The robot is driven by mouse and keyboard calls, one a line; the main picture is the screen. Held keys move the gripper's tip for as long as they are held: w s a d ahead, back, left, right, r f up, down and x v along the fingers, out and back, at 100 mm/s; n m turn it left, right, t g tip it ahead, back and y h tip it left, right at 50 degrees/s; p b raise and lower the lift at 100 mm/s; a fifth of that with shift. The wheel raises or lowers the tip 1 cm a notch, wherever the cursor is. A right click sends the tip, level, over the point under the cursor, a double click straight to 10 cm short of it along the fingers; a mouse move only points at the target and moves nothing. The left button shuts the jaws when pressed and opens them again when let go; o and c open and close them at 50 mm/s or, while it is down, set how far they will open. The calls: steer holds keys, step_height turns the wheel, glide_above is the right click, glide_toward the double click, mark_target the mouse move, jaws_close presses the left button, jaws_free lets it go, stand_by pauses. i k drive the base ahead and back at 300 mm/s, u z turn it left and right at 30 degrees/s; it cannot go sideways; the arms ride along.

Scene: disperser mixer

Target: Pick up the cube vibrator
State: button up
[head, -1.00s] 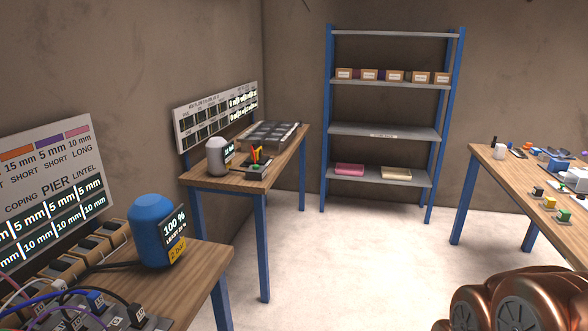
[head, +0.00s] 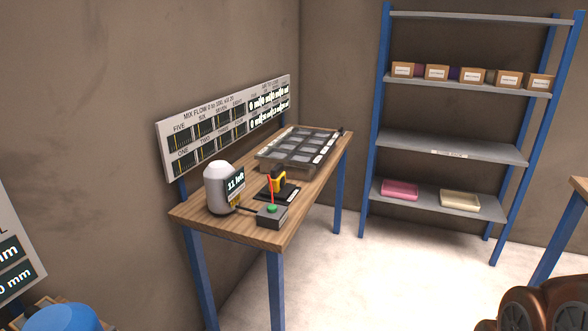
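I cannot tell for sure which thing is the cube vibrator. A small yellow and black device (head: 279,181) stands on a black base on the wooden table (head: 235,230) at the centre left; it carries no label that I can read. A thin red upright piece (head: 271,190) shows just left of it. A black box with a green button (head: 272,215) sits in front of it at the table's edge. My gripper is not in view. Only a copper-coloured part of my arm shows at the lower right, well apart from the table.
A white rounded dispenser (head: 218,188) with a small screen stands left on the table. A grey tray with compartments (head: 298,150) lies behind. A blue-framed shelf (head: 455,148) holds boxes. Pale floor lies open between table and shelf. A blue rounded top (head: 62,318) shows lower left.

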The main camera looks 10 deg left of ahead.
mark_target(282, 189)
steer(key=i, duration=2)
steer(key=u, duration=2.55)
steer(key=i, duration=0.55)
steer(key=z, duration=0.55)
